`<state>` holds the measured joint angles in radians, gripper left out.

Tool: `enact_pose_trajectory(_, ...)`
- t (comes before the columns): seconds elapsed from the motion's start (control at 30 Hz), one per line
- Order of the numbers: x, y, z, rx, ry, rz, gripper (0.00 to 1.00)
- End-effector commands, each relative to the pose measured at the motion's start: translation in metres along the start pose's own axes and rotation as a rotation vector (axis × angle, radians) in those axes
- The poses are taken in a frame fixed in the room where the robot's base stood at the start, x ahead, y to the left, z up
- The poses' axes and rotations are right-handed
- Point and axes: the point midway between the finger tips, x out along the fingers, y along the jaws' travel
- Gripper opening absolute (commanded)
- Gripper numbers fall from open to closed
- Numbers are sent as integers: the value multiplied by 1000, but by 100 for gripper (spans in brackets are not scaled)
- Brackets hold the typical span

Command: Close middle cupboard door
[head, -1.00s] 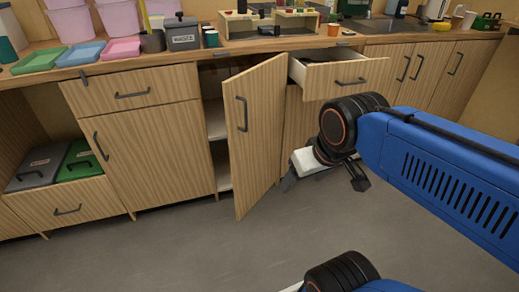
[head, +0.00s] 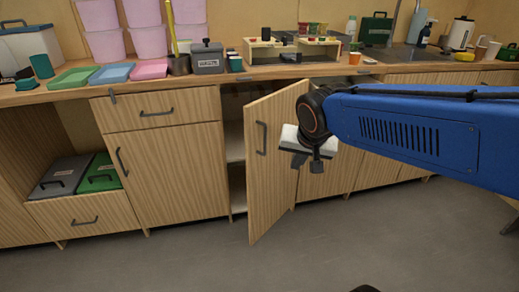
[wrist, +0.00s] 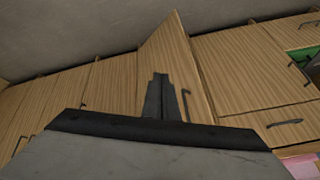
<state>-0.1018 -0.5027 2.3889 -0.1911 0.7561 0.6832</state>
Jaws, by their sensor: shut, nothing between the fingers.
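The middle cupboard door (head: 268,185) is wooden and stands ajar, swung out into the room. Its dark bar handle (head: 261,138) is on the upper part of its face. Shelves show in the dark gap to its left. My gripper (head: 303,164) is shut and empty, close to the right of the door; I cannot tell whether it touches. In the wrist view the closed fingers (wrist: 158,95) point towards the door (wrist: 172,60), with its handle (wrist: 186,105) to their right.
A closed cupboard (head: 165,175) and drawer (head: 157,110) are left of the opening. Further left, a grey box (head: 60,176) and green box (head: 99,174) sit in a low open drawer (head: 85,219). The worktop (head: 220,79) is crowded. Grey floor (head: 330,250) in front is clear.

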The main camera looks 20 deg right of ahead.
Motion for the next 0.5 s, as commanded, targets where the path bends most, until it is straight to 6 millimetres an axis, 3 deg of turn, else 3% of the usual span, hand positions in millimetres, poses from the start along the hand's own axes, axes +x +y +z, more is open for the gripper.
enact_pose_trajectory(0.2, 34, -52, -53, 213, 53, -23, 0)
enact_pose_trajectory(0.5, 66, -105, -91, 412, 90, -74, 0)
